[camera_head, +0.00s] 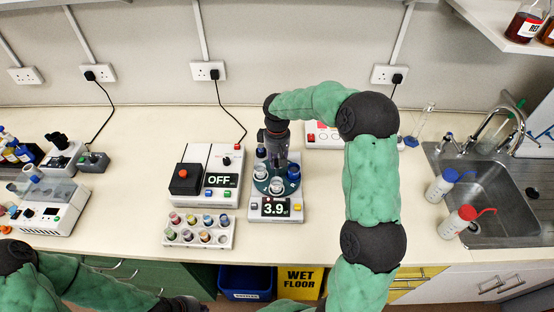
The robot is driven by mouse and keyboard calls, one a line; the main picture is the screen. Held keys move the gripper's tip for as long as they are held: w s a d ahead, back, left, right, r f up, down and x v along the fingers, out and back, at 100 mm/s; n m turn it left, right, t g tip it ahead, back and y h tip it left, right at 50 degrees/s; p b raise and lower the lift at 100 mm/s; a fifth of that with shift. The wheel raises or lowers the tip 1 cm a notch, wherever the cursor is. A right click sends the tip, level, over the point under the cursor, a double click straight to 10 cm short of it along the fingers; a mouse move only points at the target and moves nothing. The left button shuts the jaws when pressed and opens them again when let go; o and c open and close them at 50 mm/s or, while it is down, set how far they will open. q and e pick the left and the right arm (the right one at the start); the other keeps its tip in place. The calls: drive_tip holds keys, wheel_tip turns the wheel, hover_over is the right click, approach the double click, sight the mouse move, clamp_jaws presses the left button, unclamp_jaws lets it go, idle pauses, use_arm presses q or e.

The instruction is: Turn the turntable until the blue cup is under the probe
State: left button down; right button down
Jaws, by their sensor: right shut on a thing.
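The turntable (264,187) is a dark green disc on a white instrument whose display (274,208) reads 3.9. Several small cups stand around it. The blue cup (293,173) is at the disc's right side. A white cup (277,186) is at the front. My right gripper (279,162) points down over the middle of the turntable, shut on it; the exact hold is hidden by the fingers. I cannot make out the probe clearly; the gripper and wrist cover much of the disc's back.
A white box (222,181) with an OFF display and a red block stands left of the turntable. A rack (200,234) of several vials is in front of it. A sink (492,190) with two wash bottles is at right. Bare bench lies right of the instrument.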

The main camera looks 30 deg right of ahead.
drive_tip(key=shift+n+p, duration=0.3)
drive_tip(key=shift+n, duration=0.1)
drive_tip(key=shift+n+p, duration=0.9)
drive_tip(key=shift+n, duration=0.7)
drive_tip(key=shift+n+p, duration=1.2)
drive_tip(key=shift+n, duration=1.2)
drive_tip(key=shift+n+p, duration=1.15)
drive_tip(key=shift+n, duration=1.25)
drive_tip(key=shift+n+p, duration=0.85)
drive_tip(key=shift+n, duration=1.35)
drive_tip(key=c, duration=1.2)
unclamp_jaws()
drive_tip(key=shift+c, duration=0.2)
drive_tip(key=shift+r, duration=0.1)
